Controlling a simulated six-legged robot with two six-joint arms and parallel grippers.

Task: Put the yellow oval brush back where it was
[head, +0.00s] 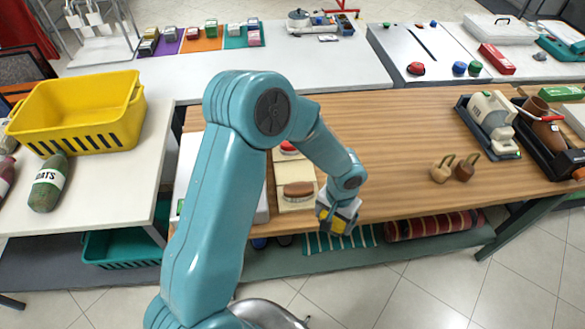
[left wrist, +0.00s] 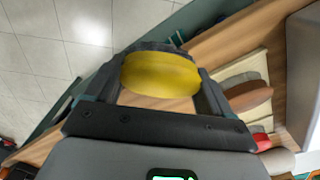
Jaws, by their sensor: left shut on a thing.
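My left gripper (head: 334,218) is shut on the yellow oval brush (left wrist: 160,74), whose smooth yellow side fills the space between the fingers in the left wrist view. In the head view only a small yellow patch (head: 340,224) shows between the fingers, near the front edge of the wooden table. To its left is a cream board (head: 296,205) bearing a brown oval brush (head: 299,190) and a red-topped item (head: 289,147). The brown brush (left wrist: 247,97) also shows right of the held brush in the left wrist view. My right gripper is not in view.
My left arm hides part of the wooden table (head: 400,130). Two small brown wooden items (head: 464,168) and a cream machine (head: 493,118) stand to the right. A yellow basket (head: 80,115) is on the left counter. The table between the gripper and wooden items is clear.

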